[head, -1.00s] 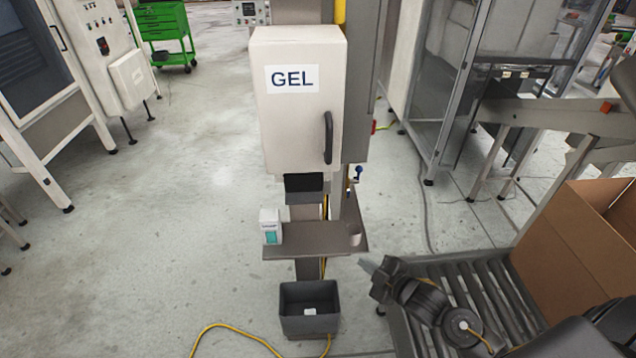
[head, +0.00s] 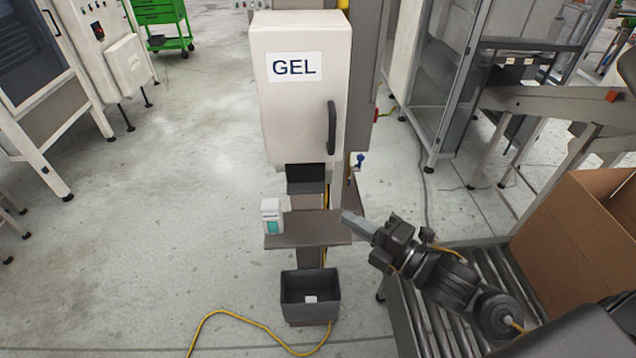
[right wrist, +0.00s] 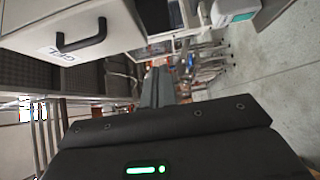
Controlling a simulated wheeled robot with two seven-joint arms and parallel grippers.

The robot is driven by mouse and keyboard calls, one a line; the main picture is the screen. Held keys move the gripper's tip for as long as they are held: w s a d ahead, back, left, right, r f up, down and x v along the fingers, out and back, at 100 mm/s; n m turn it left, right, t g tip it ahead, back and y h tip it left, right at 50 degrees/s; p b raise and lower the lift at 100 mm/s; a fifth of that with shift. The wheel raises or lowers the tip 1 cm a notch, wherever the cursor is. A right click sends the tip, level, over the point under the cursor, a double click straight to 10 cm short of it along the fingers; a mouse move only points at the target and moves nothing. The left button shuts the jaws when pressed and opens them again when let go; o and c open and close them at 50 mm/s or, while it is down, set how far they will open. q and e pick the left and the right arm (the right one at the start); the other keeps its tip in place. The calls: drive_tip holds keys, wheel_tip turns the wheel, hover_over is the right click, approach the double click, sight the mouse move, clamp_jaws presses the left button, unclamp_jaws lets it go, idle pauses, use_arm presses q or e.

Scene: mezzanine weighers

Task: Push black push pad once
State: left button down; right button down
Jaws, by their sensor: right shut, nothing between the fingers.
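The black push pad (head: 306,179) is a dark block with a lighter lower front, right under the white GEL cabinet (head: 300,110) in the head view. In the right wrist view a dark block (right wrist: 155,15) at the top, beside the cabinet (right wrist: 75,30), looks like the same pad. My right gripper (head: 352,220) is shut and empty. Its fingertips are over the right end of the small grey shelf (head: 305,232), lower than the pad and to its right, apart from it. The shut fingers also show in the right wrist view (right wrist: 157,78). My left gripper is out of view.
A small white and teal box (head: 271,216) stands on the shelf's left end. A dark bin (head: 310,310) is on the floor below. A roller conveyor (head: 425,325) and an open cardboard box (head: 580,235) are at the right. The cabinet has a dark handle (head: 332,128).

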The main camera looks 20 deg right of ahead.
drive_tip(key=b, duration=0.7)
approach(301, 175)
drive_tip(key=s+a, duration=0.2)
drive_tip(key=w, duration=0.2)
drive_tip(key=w+p, duration=0.1)
drive_tip(key=w, duration=0.3)
drive_tip(key=shift+w+a+p, duration=0.35)
drive_tip(key=shift+a+p, duration=0.05)
drive_tip(key=shift+w, duration=0.1)
